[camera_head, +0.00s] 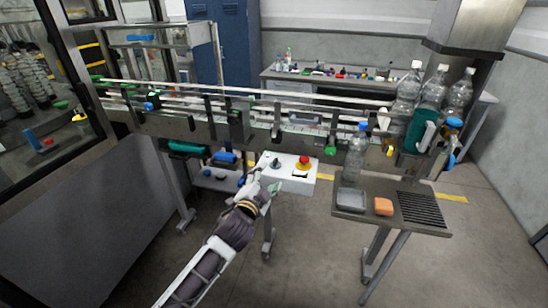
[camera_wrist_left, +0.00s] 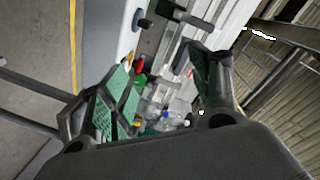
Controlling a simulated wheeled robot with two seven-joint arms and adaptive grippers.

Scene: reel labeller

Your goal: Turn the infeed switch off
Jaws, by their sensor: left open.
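A white control box (camera_head: 289,182) hangs at the front of the conveyor. It carries a black knob (camera_head: 276,163) on its left, a red mushroom button (camera_head: 304,161) on a yellow base, and a small dark switch (camera_head: 299,174) in front of the button. The labels are too small to read, so I cannot tell which is the infeed switch or its setting. My left gripper (camera_head: 267,187) is at the box's near left corner; contact is unclear. In the left wrist view the left gripper (camera_wrist_left: 163,88) is open, its green-padded fingers apart with nothing held. My right gripper is not in view.
The conveyor (camera_head: 180,122) runs behind the box. A clear bottle (camera_head: 355,155) with a blue cap and several larger bottles (camera_head: 428,110) stand right. Floor in front is clear.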

